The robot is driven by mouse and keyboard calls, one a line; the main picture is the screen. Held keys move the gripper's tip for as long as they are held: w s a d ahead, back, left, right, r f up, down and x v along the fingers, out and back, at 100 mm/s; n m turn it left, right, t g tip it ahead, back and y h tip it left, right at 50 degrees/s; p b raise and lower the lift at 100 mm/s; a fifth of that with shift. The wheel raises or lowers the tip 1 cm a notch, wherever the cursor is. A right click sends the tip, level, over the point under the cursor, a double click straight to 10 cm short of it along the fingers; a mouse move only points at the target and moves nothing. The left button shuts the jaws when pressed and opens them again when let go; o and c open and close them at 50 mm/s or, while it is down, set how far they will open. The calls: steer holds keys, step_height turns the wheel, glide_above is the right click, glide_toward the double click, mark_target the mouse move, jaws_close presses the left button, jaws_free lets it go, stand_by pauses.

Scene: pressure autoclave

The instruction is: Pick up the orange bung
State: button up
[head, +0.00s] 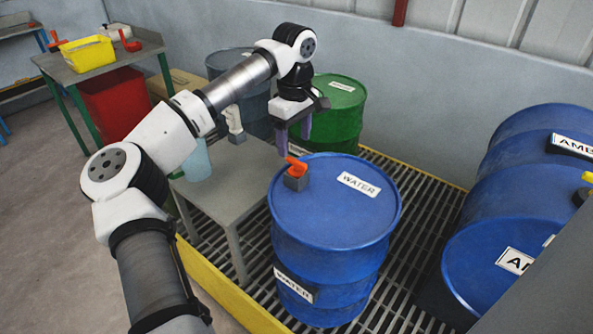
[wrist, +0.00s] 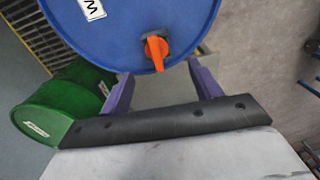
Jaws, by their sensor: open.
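The orange bung (head: 297,166) sits on top of the blue water drum (head: 325,220), near the left rim, in a small grey square fitting (head: 295,183). Its handle sticks out to one side. My gripper (head: 294,148) points down with two purple fingers, above and close to the bung in the head view. In the wrist view the bung (wrist: 156,52) shows beyond the open fingers (wrist: 157,80), roughly centred between them. Nothing is between the fingers. The gap in height between fingertips and bung is hard to tell.
A green drum (head: 338,112) stands behind the water drum. A low grey table (head: 228,190) with a pale blue jug (head: 197,160) stands to the left. Blue AMB-labelled drums (head: 520,215) lie at the right. Yellow-edged grating (head: 400,280) lies beneath.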

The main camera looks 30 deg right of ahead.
mark_target(297, 161)
steer(key=shift+d+f+p, duration=0.15)
steer(key=shift+f+p, duration=0.3)
steer(key=shift+f, duration=1.5)
steer(key=shift+d+f+p, duration=0.15)
steer(key=shift+f+p, duration=0.25)
steer(key=shift+f, duration=1.5)
steer(key=c, duration=1.1)
steer(key=shift+r, duration=0.1)
